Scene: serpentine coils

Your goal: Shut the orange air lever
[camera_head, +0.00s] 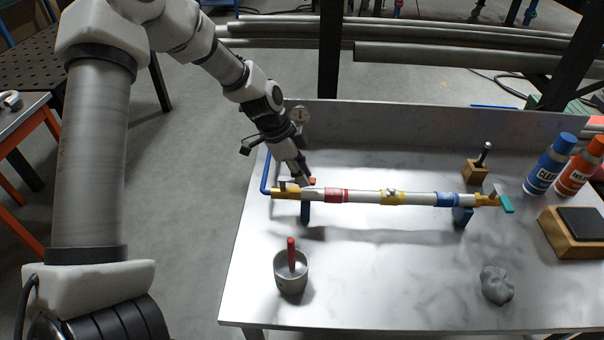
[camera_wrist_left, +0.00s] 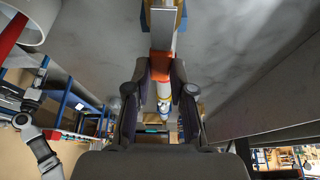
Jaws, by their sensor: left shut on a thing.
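A pale tube (camera_head: 365,197) with red, yellow and blue bands lies level on blue supports above the metal table. The orange air lever (camera_head: 312,181) is at the tube's left end, by a yellow fitting (camera_head: 287,194). My left gripper (camera_head: 304,178) reaches down to it from the upper left and partly hides it. In the left wrist view, the orange lever (camera_wrist_left: 160,64) sits between the two dark fingers (camera_wrist_left: 160,72), which are shut on it. The lever's exact angle to the tube is hard to tell. My right gripper is not seen.
A teal lever (camera_head: 507,204) is at the tube's right end. In front stand a metal cup with a red handle (camera_head: 291,270) and a grey lump (camera_head: 496,285). Bottles (camera_head: 550,164) and a wooden block (camera_head: 573,233) are at the right.

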